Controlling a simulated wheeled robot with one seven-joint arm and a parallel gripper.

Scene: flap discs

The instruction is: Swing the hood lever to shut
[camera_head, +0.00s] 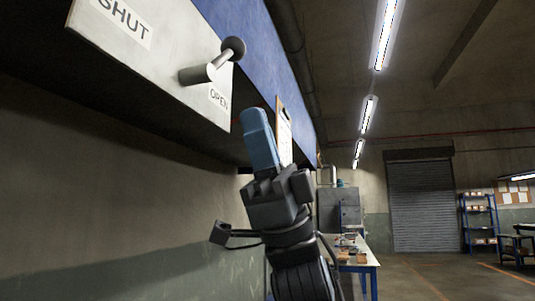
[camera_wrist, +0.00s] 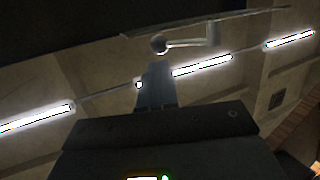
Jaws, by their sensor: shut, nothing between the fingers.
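The hood lever (camera_head: 219,61) is a grey arm with a round knob, mounted on a pale panel (camera_head: 150,50). Its knob end points up and right in the head view. A SHUT label (camera_head: 124,20) is at the panel's upper left, and an OPEN label (camera_head: 218,98) is at its lower right, just below the lever. My gripper (camera_head: 256,120) is shut and empty, pointing up, below and right of the lever with a visible gap. In the wrist view the knob (camera_wrist: 159,44) shows just beyond my fingertips (camera_wrist: 156,68), with the lever arm to its right.
The blue hood edge (camera_head: 245,50) runs behind the panel. A clipboard (camera_head: 284,132) hangs close behind my gripper. A workbench (camera_head: 357,262), a roller door (camera_head: 422,205) and a blue shelf (camera_head: 478,220) stand farther back. The air right of my gripper is clear.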

